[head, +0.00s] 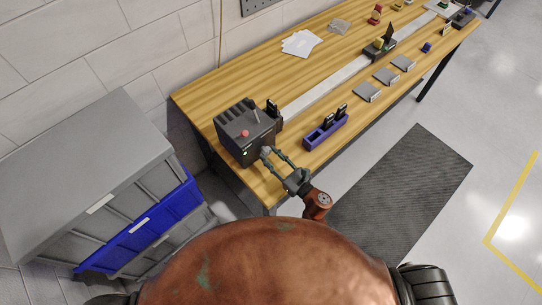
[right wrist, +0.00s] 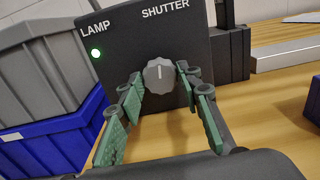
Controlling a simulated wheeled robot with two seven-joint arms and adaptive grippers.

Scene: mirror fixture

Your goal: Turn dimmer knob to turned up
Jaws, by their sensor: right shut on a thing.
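The dimmer knob (right wrist: 158,77) is a grey, lobed knob on the front of a dark box in the right wrist view. A pale pointer line on it points about straight up, towards the printed word SHUTTER. My right gripper (right wrist: 161,86) has its green fingers on either side of the knob and is shut on it. In the head view the right gripper (head: 273,152) reaches the front of the dark box (head: 232,141), and the knob cannot be made out there. My left gripper is not in view.
A green light (right wrist: 96,54) glows beside the word LAMP. A red button (head: 245,133) sits on the box top. A blue holder (head: 326,132) with black pieces stands to the right on the wooden table (head: 245,82). Grey and blue bins (head: 140,228) stand at the left.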

